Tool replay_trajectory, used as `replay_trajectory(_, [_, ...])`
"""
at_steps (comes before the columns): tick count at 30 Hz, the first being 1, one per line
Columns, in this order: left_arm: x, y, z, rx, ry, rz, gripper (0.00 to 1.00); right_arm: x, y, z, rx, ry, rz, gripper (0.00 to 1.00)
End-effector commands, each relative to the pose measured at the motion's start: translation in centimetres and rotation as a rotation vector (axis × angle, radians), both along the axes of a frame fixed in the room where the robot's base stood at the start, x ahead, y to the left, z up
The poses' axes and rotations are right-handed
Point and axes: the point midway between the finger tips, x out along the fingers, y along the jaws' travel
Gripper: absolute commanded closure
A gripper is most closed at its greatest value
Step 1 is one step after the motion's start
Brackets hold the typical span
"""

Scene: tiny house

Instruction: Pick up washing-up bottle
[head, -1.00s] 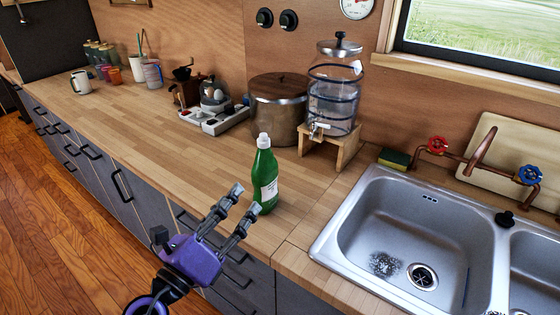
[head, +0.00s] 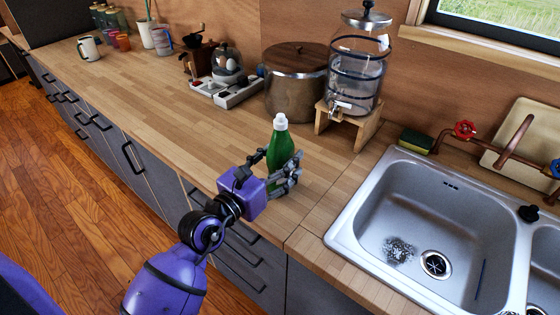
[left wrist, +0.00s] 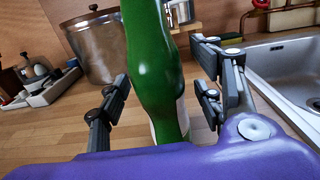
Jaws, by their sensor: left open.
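The washing-up bottle (head: 280,148) is green with a white cap and stands upright on the wooden counter, left of the sink. In the left wrist view the bottle (left wrist: 153,60) rises between my fingers, with part of a white label low on it. My left gripper (head: 278,172) is open, with its fingers on either side of the bottle. In the left wrist view there is a gap between the left finger and the bottle; the right fingers are closer to it. The bottle's lower part is partly hidden by the gripper in the head view. My right gripper is not in view.
A steel pot (head: 296,92) with a wooden lid and a glass dispenser on a wooden stand (head: 370,127) stand behind the bottle. The metal sink (head: 350,232) is to the right. The counter left of the bottle (head: 175,115) is clear.

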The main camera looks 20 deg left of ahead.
Motion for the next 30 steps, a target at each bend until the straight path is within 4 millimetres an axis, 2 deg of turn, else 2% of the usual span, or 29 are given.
replay_trajectory(3, [0.63, -0.19, -0.01, 0.000, 0.000, 0.001, 0.40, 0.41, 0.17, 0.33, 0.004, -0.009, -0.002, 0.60])
replay_trajectory(9, [0.62, -0.21, -0.10, -0.001, 0.001, 0.001, 0.40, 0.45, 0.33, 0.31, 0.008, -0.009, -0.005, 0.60])
replay_trajectory(23, [0.60, -0.20, -0.09, -0.001, 0.001, 0.001, 1.00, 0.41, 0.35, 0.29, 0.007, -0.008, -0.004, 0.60])
replay_trajectory(30, [0.62, -0.21, 0.12, -0.002, -0.003, 0.001, 1.00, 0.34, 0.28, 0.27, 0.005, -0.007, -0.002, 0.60])
